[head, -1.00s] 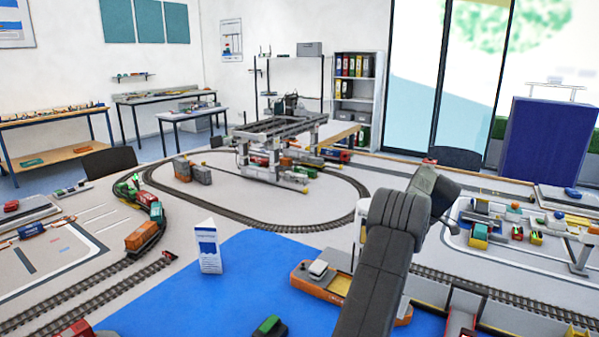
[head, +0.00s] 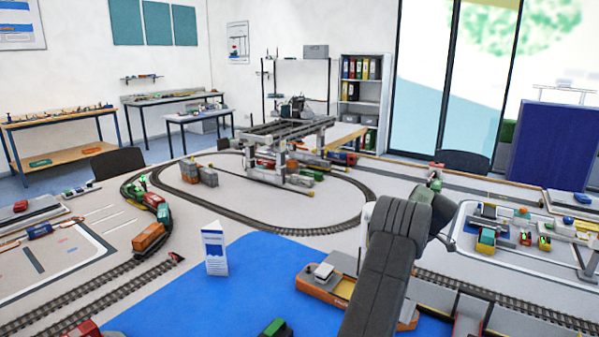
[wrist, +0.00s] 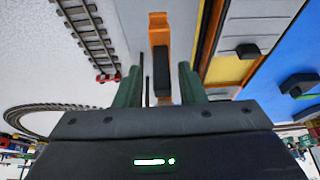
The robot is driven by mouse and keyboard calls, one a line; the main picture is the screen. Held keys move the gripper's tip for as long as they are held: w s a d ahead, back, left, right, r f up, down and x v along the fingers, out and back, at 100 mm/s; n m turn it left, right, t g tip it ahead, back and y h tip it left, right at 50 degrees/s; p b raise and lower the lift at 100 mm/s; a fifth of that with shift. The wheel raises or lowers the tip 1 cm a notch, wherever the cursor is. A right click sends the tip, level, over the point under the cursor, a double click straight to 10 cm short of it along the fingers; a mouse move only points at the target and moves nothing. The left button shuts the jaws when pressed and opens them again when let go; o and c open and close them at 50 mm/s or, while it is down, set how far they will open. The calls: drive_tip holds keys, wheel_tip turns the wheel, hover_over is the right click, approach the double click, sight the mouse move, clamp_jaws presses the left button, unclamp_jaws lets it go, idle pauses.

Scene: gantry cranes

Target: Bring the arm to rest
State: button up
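My arm (head: 385,275) rises from the bottom right of the head view as dark grey links, bent at the top. Its far end turns down and to the right, and my gripper is hidden there. In the wrist view my gripper (wrist: 159,70) shows two green fingers standing well apart, so it is open. An orange part with a black block (wrist: 161,65) appears between the fingers, with clear gaps on both sides; I cannot tell its distance.
An orange boat (head: 325,287) lies on the blue sheet (head: 240,285) beside my arm. A white folded card (head: 215,250) stands left of it. A gantry crane (head: 290,130) spans the oval track behind. Toy vehicles (head: 487,241) stand at the right.

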drive_tip(key=v, duration=1.3)
drive_tip(key=x, duration=1.4)
drive_tip(key=shift+s, duration=0.1)
drive_tip(key=shift+s+a+r+m+b, duration=0.15)
drive_tip(key=shift+s+a+m+b, duration=0.25)
drive_tip(key=shift+m, duration=0.3)
drive_tip(key=shift+t, duration=0.3)
